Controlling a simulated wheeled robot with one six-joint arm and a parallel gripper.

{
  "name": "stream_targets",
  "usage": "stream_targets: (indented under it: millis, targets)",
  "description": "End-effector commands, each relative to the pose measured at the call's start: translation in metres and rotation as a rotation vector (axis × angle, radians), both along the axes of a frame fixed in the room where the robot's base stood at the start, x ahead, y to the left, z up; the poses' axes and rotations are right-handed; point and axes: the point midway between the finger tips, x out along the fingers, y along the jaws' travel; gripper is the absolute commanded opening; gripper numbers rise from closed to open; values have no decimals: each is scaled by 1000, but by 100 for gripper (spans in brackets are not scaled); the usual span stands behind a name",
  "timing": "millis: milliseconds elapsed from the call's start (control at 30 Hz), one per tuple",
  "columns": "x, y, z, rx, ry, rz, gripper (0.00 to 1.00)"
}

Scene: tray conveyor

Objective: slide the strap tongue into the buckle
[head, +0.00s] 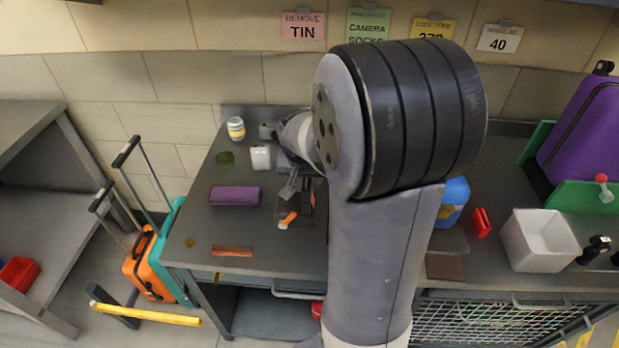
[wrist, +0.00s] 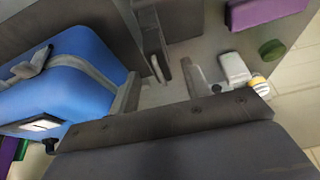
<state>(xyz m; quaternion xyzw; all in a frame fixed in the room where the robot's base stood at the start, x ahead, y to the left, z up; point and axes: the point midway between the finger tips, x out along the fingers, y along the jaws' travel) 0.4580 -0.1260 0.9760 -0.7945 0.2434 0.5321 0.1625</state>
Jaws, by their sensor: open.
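My gripper (wrist: 163,88) is open in the wrist view, with two pale fingers apart and nothing clearly held between them. In the head view my gripper (head: 290,186) is small and partly hidden by my arm, above the worktop. A blue case (wrist: 85,70) lies left of the fingers in the wrist view. A grey band runs along it, with a grey fitting (wrist: 35,62) on top. In the head view a blue thing (head: 456,192) shows only in part behind my arm. I cannot make out the strap tongue or the buckle for certain in either view.
On the worktop (head: 200,232) are a purple box (head: 235,195), a white box (head: 260,157), a green disc (head: 225,158), a striped tin (head: 236,128) and an orange-and-white item (head: 287,220). A white bin (head: 512,243) and a purple suitcase (head: 580,130) stand right.

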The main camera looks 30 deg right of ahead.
Motion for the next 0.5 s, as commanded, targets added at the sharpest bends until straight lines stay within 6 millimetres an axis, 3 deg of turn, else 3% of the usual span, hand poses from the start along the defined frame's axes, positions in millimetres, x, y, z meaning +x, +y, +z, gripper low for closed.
stream_targets:
  millis: [200,500]
  targets:
    - [9,-7,-28,0,2,0,45]
    - [14,-10,-41,0,0,-1,45]
